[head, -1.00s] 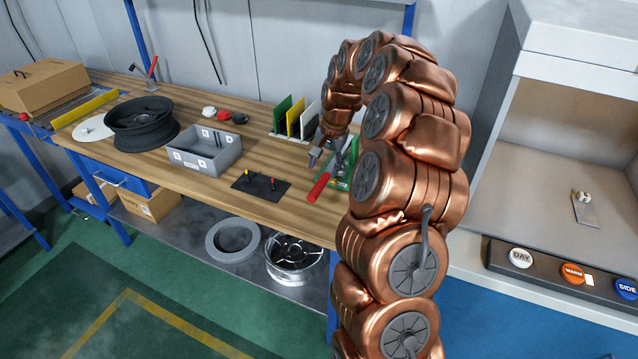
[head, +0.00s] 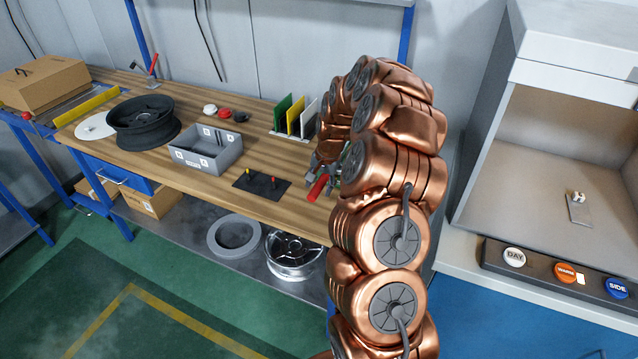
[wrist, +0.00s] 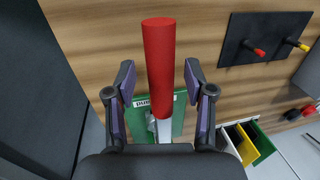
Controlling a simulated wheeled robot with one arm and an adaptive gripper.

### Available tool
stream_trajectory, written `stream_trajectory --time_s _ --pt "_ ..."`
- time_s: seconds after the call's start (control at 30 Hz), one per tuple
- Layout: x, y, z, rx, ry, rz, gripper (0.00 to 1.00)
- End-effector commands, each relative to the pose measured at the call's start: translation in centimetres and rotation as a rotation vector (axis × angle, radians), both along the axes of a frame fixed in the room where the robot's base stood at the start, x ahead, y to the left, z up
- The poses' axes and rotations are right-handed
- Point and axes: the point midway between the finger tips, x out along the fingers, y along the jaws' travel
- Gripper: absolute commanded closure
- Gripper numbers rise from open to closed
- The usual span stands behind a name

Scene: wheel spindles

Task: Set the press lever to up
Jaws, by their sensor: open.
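A lever with a thick red handle (head: 318,187) and a pale shaft stands at the right end of the workbench. In the head view the handle tilts out toward the bench's front edge. In the wrist view the red handle (wrist: 159,62) rises over a green base plate (wrist: 178,125) with a partly hidden label. My gripper (wrist: 159,80) is open, with one finger on each side of the handle. Gaps show between the fingers and the handle. My arm hides most of the gripper and the lever's base in the head view.
A black plate (head: 250,185) with red and yellow knobs lies left of the lever. Upright coloured panels (head: 294,118) stand behind, and a grey bin (head: 207,152) and black wheel (head: 143,122) farther left. Another red-handled lever (head: 153,65) is at the back left.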

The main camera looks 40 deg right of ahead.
Motion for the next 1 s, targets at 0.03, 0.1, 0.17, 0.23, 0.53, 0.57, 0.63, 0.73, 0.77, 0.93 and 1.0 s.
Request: stream_trajectory --time_s 0.03,0.1,0.17,0.23,0.53,0.57,0.63,0.73,0.77,0.93,1.0 --pt "0.01 -0.01 0.0 0.0 0.0 0.0 0.46" --pt "0.01 -0.01 0.0 0.0 0.0 0.0 0.51" --pt "0.01 -0.02 0.01 0.0 0.0 0.0 0.57" --pt "0.01 -0.02 0.02 -0.001 -0.001 0.0 0.64" --pt "-0.01 -0.05 0.01 -0.001 -0.001 0.0 0.95" --pt "-0.02 -0.06 0.01 0.0 0.0 0.0 0.99" --pt "-0.03 -0.07 0.01 0.0 0.0 -0.001 1.0" --pt "-0.04 -0.09 0.0 0.0 0.0 -0.001 1.0" --pt "-0.05 -0.09 0.0 0.0 0.001 -0.001 1.0" --pt "-0.06 -0.11 0.0 0.0 0.001 -0.001 1.0" --pt "-0.11 -0.11 0.01 0.0 0.001 -0.001 1.0"
